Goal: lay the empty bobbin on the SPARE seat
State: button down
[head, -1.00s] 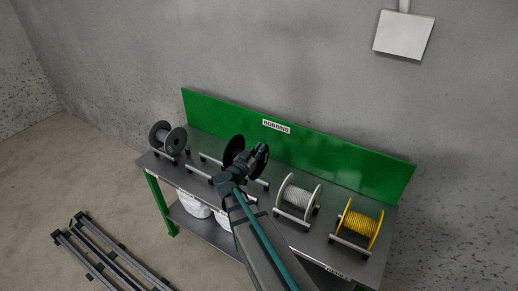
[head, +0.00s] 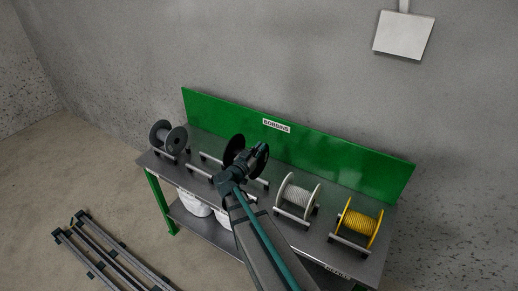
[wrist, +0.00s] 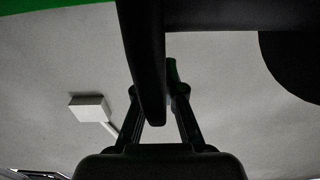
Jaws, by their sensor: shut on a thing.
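The black empty bobbin (head: 234,149) is in my gripper (head: 243,163), above the middle of the bench in the head view. Its two dark flanges show on either side of the gripper. In the wrist view, the bobbin (wrist: 290,62) shows as a dark disc at right and a dark bar across the top; the fingers (wrist: 160,100) close near it. Bare seat rails (head: 232,164) lie on the bench under and left of the bobbin, partly hidden by it and my arm. I cannot read any SPARE label. I cannot see contact between the bobbin and the rails.
A grey bobbin (head: 168,138) sits at the bench's left end. A white-wound bobbin (head: 297,196) and a yellow-wound bobbin (head: 357,225) sit to the right. A green backboard (head: 330,155) marked BOBBINS stands behind.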

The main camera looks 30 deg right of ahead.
aim_at(259, 167)
jog(key=shift+f, duration=0.1)
jog(key=shift+f+b, duration=2.05)
jog(key=shift+f, duration=2.9)
jog(key=c, duration=1.2)
grip_release()
jog(key=shift+a, duration=0.1)
jog(key=v, duration=1.1)
jog(key=shift+s+a, duration=0.25)
jog(key=shift+a, duration=0.1)
